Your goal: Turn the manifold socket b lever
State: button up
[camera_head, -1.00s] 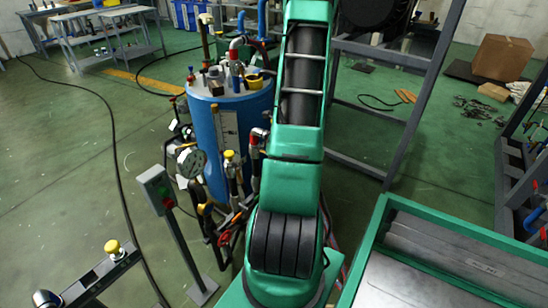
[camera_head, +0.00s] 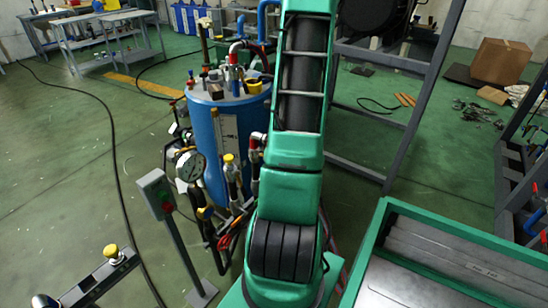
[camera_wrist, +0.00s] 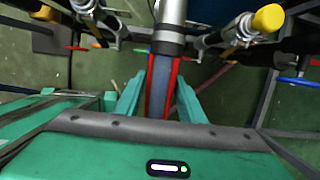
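In the wrist view, the two teal fingers of my gripper (camera_wrist: 160,94) are spread apart. A blue-grey strip with red edges (camera_wrist: 160,88) shows between them; I cannot tell if they touch it. A grey metal pipe (camera_wrist: 171,22) stands just beyond. Several small coloured levers show: a red one (camera_wrist: 75,47) at upper left and a blue one (camera_wrist: 300,82) at right. I cannot tell which is the socket b lever. In the head view, my arm hides my gripper, and valves and hoses (camera_head: 232,178) stand in front of the blue tank (camera_head: 206,140).
A yellow knob (camera_wrist: 268,18) is at upper right in the wrist view. In the head view, a pressure gauge (camera_head: 190,166) and a control box on a post (camera_head: 156,192) stand left of my arm. A green-framed table (camera_head: 372,240) is at right.

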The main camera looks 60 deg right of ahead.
jog(key=shift+v, duration=2.05)
